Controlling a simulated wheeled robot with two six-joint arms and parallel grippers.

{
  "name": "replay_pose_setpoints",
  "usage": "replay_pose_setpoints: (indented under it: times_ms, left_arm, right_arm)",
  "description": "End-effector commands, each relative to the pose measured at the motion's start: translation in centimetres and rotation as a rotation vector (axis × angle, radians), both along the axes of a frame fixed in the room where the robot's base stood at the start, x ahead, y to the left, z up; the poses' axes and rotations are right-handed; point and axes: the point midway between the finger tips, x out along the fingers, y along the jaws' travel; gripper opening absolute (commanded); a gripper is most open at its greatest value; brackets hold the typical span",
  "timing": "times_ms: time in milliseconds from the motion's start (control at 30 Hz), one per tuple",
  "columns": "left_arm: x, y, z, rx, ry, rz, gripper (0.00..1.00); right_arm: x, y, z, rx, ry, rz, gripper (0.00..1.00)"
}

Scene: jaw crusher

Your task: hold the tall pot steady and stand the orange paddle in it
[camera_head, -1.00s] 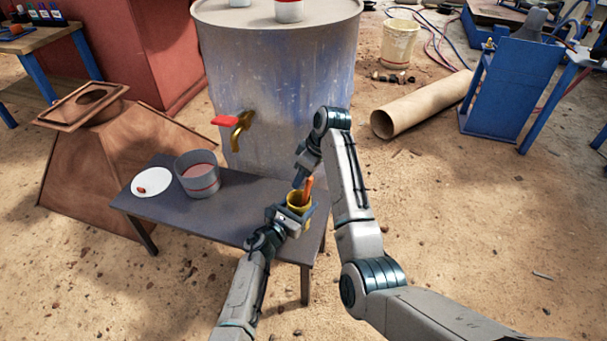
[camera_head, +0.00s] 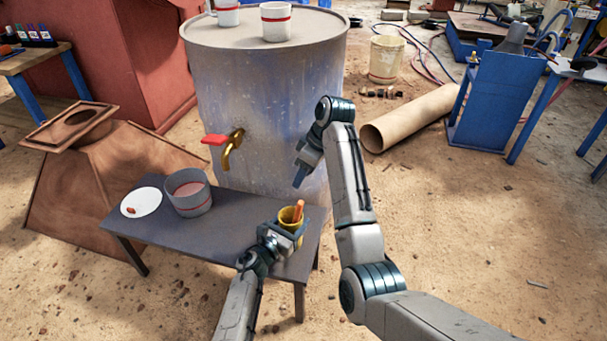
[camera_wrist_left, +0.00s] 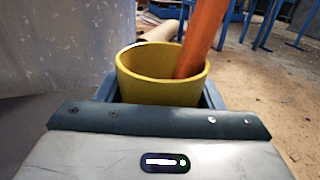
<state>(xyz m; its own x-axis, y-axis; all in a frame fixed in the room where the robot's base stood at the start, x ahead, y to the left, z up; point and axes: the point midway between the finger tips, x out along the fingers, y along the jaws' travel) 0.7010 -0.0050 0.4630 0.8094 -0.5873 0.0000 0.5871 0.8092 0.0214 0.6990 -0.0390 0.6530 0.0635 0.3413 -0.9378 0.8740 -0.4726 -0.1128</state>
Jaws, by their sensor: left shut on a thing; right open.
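The tall pot is a yellow cup (camera_head: 288,222) near the right end of the small grey table. The orange paddle (camera_head: 298,212) stands in it, leaning, with its upper part above the rim. My left gripper (camera_head: 284,230) is shut on the yellow pot. In the left wrist view the pot (camera_wrist_left: 150,92) sits between the jaws, and the paddle (camera_wrist_left: 203,35) leans to the right against its inside; its lower end is hidden. My right gripper (camera_head: 299,178) is open and empty, above and apart from the paddle, in front of the drum.
The grey table (camera_head: 232,222) also bears a grey pot (camera_head: 200,205) with a red stripe and a white plate (camera_head: 148,203) with a small red thing. Behind stands a large drum (camera_head: 265,100) with a brass tap (camera_head: 232,150) jutting over the table. Sandy ground lies right.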

Motion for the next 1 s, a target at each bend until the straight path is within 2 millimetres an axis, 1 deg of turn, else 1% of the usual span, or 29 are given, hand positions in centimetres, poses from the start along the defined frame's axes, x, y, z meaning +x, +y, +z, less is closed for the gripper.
replay_pose_setpoints:
  times_ms: [33,67,100,167,467,567,667,1000]
  left_arm:
    - [0.0,0.0,0.0,0.000,0.000,0.000,0.37]
    - [0.0,0.0,0.0,0.000,0.000,0.000,0.67]
    - [0.0,0.0,0.0,0.000,0.000,0.000,0.75]
    - [0.0,0.0,0.0,0.000,0.000,0.000,0.86]
    - [-0.1,0.1,0.0,0.000,0.000,0.000,0.86]
    - [-0.6,0.4,-0.1,0.001,0.002,0.001,0.86]
    - [-1.7,1.2,-0.1,0.001,0.001,0.001,0.86]
    - [-7.4,5.3,-0.1,0.003,0.000,0.000,0.86]
  right_arm:
    - [0.0,0.0,0.0,0.000,0.000,0.000,0.45]
    - [0.0,0.0,0.0,0.000,0.000,0.000,0.45]
    - [0.0,0.0,0.0,0.000,0.000,0.000,0.45]
    - [0.0,0.0,0.0,0.000,0.000,0.000,0.45]
    - [0.0,0.0,0.0,0.000,0.000,0.000,0.45]
    - [0.0,0.0,0.0,0.000,0.000,0.000,0.45]
    - [0.0,0.0,0.0,0.000,0.000,0.000,0.45]
    - [0.0,0.0,0.0,0.000,0.000,0.000,0.45]
